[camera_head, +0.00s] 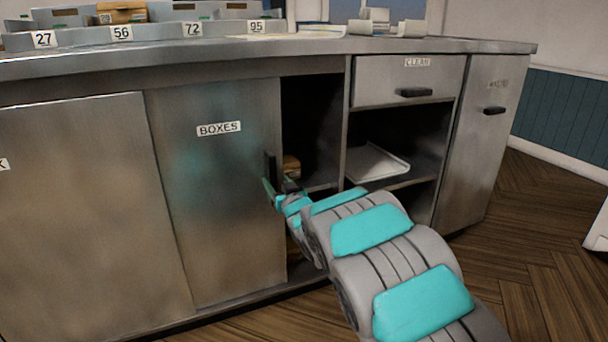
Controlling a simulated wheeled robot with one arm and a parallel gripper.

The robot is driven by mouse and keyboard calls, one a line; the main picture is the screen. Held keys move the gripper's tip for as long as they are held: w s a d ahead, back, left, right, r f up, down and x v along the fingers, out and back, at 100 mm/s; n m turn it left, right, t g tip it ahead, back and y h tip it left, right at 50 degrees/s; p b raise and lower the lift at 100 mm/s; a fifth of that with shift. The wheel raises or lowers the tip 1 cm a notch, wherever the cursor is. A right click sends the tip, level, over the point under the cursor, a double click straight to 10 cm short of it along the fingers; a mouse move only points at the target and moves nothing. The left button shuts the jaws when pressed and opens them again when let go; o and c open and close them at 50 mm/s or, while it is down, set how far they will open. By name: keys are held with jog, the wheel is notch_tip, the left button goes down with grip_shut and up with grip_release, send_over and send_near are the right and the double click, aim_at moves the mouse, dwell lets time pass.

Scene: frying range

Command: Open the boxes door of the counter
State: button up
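The boxes door (215,200) is a grey metal panel with a white "BOXES" label on the front of the counter (300,66). A dark opening (312,125) shows between its right edge and the upright divider, so the door stands partly open. A dark vertical handle (269,166) is near the door's right edge. My gripper (273,190) is at the lower end of this handle. It is small in view and partly hidden by my arm, so its grip on the handle is unclear.
A brown box (291,166) sits inside the opening. To the right are a "CLEAN" drawer (405,80), an open shelf with a pale tray (376,163), and another door (484,140). Numbered bins (120,33) stand on the countertop. Wooden floor (530,240) is clear at right.

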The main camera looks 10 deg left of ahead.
jog(key=w+d+p, duration=0.1)
jog(key=w+d, duration=0.2)
jog(key=d, duration=0.2)
jog(key=shift+w+d, duration=0.3)
jog(key=shift+w, duration=0.1)
jog(key=v, duration=0.9)
dwell(0.8)
dwell(0.4)
jog(key=w+a+r, duration=0.2)
jog(key=w+a, duration=0.4)
jog(key=w, duration=0.1)
jog(key=shift+b, duration=0.35)
dwell(0.5)
jog(key=shift+w+a+r, duration=0.1)
grip_shut()
